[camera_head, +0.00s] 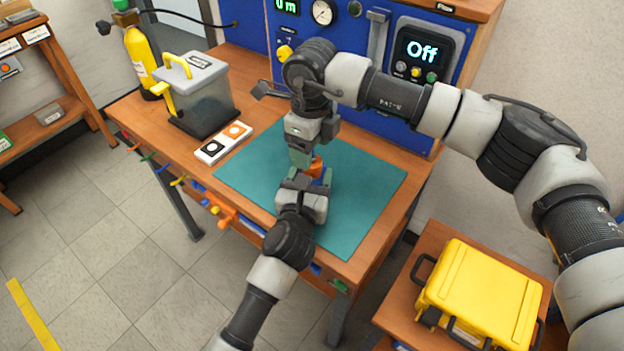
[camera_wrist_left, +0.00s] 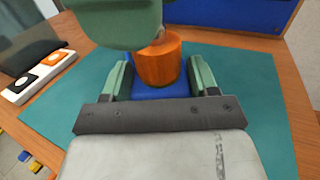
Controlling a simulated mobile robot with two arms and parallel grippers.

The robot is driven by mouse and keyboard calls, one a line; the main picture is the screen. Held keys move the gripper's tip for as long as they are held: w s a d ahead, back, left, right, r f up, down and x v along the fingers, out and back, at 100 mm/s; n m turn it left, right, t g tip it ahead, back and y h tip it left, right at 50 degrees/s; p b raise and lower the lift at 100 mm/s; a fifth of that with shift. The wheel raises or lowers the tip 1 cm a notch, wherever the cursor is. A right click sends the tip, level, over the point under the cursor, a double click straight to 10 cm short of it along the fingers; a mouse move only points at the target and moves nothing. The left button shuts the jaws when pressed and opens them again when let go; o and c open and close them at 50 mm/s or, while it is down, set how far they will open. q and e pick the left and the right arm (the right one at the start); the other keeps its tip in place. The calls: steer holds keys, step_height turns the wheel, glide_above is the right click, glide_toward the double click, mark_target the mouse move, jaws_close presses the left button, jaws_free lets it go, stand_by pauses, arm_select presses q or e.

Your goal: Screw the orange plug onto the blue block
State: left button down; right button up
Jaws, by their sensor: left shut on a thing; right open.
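The orange plug (camera_head: 316,167) sits upright on top of the blue block (camera_wrist_left: 160,92) over the teal mat (camera_head: 365,190); the plug shows larger in the left wrist view (camera_wrist_left: 159,62). I cannot tell how far it is threaded. My left gripper (camera_wrist_left: 160,80) is shut on the blue block, with a green finger on each side of it. My right gripper (camera_head: 303,157) reaches down from above and is open beside the plug's top. One of its green fingers covers the upper part of the left wrist view, hiding the plug's upper left. Contact there is unclear.
A white two-button box (camera_head: 224,143) and a grey lidded container (camera_head: 197,95) stand left of the mat. A yellow case (camera_head: 480,295) lies on the side table at right. The mat's right part is clear.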

steer(key=shift+c, duration=0.5)
steer(key=shift+r+n, duration=1.7)
steer(key=shift+r, duration=0.05)
steer(key=shift+f, duration=4.05)
steer(key=c, duration=0.9)
steer(key=shift+m, duration=1.8)
